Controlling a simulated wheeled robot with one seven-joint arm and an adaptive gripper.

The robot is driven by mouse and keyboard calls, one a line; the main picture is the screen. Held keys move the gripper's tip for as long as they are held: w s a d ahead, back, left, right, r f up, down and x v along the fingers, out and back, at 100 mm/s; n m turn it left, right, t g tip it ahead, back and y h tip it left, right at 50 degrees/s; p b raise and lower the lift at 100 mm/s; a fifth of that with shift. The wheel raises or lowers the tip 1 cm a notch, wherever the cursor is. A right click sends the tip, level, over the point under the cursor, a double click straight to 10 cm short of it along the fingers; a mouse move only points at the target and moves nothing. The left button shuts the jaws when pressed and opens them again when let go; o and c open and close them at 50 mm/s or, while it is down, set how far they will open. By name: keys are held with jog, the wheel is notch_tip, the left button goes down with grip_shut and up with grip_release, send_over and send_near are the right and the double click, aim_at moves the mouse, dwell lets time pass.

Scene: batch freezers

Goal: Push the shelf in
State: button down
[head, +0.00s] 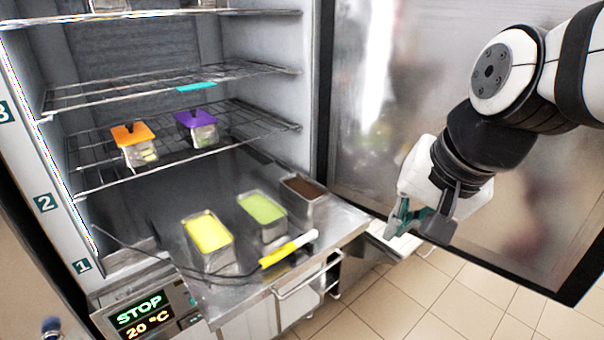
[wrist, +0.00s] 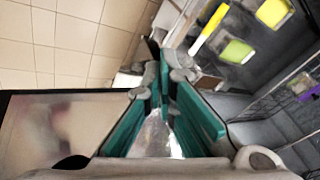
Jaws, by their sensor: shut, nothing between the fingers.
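The metal shelf (head: 345,222) at level 1 sticks out of the front of the open freezer cabinet. It carries a yellow-filled tub (head: 208,240), a green-filled tub (head: 262,215), a brown-filled tub (head: 303,198) and a yellow-and-white probe (head: 288,249) with a dark cable. My gripper (head: 412,230) is shut and empty, to the right of the shelf and apart from it, in front of the open door. In the wrist view my gripper's teal fingers (wrist: 160,85) fill the middle, and the shelf (wrist: 205,68) lies at the upper right.
The freezer door (head: 370,120) stands open on the right, behind my arm. Wire racks (head: 250,120) above hold an orange-lidded container (head: 134,147) and a purple-lidded container (head: 198,128). A display (head: 140,310) reads STOP, 20 °C. Tiled floor (head: 460,300) is clear at lower right.

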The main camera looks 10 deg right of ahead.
jog(key=w+d+f+m+g+y+p, duration=0.1)
jog(key=w+d+f+m, duration=0.2)
jog(key=w+f+m, duration=0.8)
jog(key=w+d+f+m+p, duration=0.1)
jog(key=w+d+f+m, duration=0.3)
jog(key=w+f+m, duration=0.55)
jog(key=w+a+f+m+p, duration=0.1)
jog(key=w+a+f, duration=0.3)
jog(key=f, duration=0.5)
jog(key=shift+w+a+f+m, duration=0.25)
jog(key=shift+a+m, duration=0.15)
jog(key=shift+m, duration=0.35)
